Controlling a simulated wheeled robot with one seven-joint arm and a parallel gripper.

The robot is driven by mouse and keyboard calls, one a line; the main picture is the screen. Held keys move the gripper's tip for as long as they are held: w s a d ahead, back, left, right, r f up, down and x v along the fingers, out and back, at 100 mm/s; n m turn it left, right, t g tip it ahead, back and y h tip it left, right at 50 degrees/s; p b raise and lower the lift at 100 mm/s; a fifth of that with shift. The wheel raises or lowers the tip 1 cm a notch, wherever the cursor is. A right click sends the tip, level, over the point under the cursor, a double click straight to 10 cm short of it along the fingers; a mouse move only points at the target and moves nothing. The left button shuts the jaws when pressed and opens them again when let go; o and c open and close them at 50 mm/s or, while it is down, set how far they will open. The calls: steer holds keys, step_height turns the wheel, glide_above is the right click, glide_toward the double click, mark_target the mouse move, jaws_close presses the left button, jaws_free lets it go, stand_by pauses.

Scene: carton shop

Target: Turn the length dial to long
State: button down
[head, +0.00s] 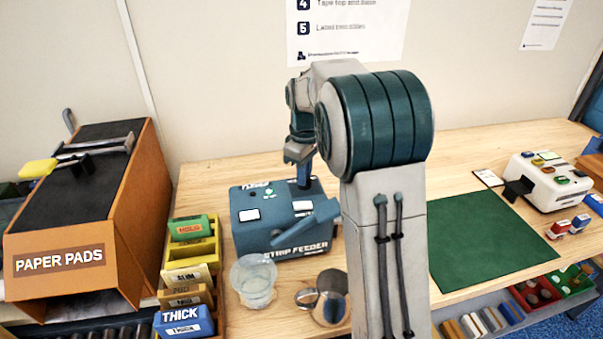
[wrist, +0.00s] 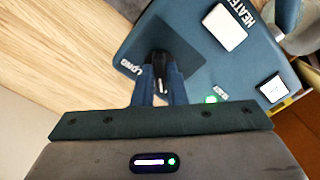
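The strip feeder (head: 262,240) is a blue-teal box on the wooden bench, with white buttons and green lights on top. My gripper (head: 303,180) points down onto its top, near the back right. In the wrist view the black length dial (wrist: 160,66) sits on a dark square plate, between the fingertips of my gripper (wrist: 161,88). The fingers are close together, with the dial filling the gap. The word LONG (wrist: 130,68) shows just left of the dial. My fingers and the angle hide part of the dial, so its exact setting is unclear.
A clear cup (head: 253,280) and a metal vessel (head: 328,298) stand in front of the feeder. Left are small labelled bins (head: 187,270) and the orange paper pads rack (head: 45,262). A green mat (head: 492,243) and a white device (head: 548,182) lie right.

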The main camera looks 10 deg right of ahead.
steer(key=shift+a, duration=0.3)
steer(key=shift+d, duration=0.25)
steer(key=shift+m, duration=0.4)
steer(key=m, duration=0.3)
steer(key=shift+m, duration=0.4)
steer(key=m+p, duration=0.1)
steer(key=m, duration=0.3)
steer(key=shift+m, duration=0.3)
steer(key=m, duration=0.4)
steer(key=m+p, duration=0.1)
steer(key=m, duration=0.3)
steer(key=shift+m, duration=0.3)
